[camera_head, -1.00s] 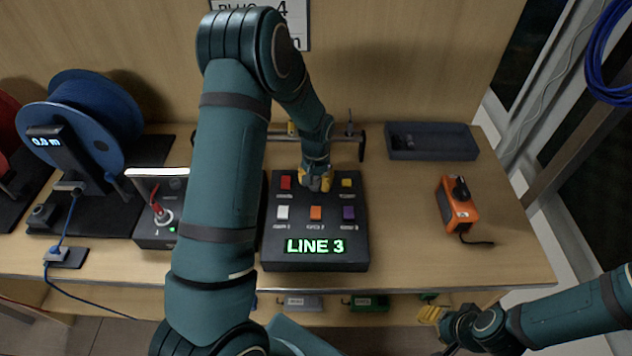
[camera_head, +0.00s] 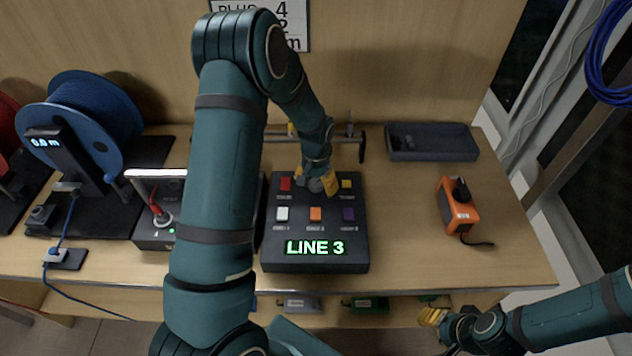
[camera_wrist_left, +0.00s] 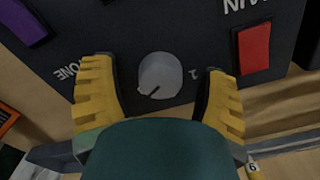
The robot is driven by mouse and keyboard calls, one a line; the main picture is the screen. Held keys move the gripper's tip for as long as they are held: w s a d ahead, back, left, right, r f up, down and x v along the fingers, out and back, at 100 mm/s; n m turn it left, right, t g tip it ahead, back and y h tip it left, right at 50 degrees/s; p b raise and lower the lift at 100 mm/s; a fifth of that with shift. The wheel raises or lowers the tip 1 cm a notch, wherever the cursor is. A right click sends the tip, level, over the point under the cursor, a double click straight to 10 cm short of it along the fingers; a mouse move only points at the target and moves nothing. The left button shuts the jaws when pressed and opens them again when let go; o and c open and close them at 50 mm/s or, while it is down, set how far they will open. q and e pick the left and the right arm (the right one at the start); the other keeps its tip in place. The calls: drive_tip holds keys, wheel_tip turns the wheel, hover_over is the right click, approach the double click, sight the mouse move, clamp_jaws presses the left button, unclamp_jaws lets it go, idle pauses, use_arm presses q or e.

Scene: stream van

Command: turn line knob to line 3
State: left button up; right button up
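The grey line knob (camera_wrist_left: 160,70) is on the black control box (camera_head: 315,257), between a red and a yellow button; it also shows in the head view (camera_head: 316,186). Its dark pointer mark points to the lower left in the wrist view. The box's display (camera_head: 315,247) reads LINE 3 in green. My left gripper (camera_head: 315,187) is open around the knob, its yellow fingers on either side with a visible gap in the wrist view (camera_wrist_left: 157,72). My right gripper (camera_head: 433,316) is low at the right, away from the box; its finger opening is unclear.
An orange device (camera_head: 459,206) and a dark tray (camera_head: 432,143) are at the right. The table between the control box and orange device is clear.

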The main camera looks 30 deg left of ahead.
sight(316, 182)
use_arm(q)
wheel_tip(316, 182, up, 12)
idle(0.7)
idle(0.4)
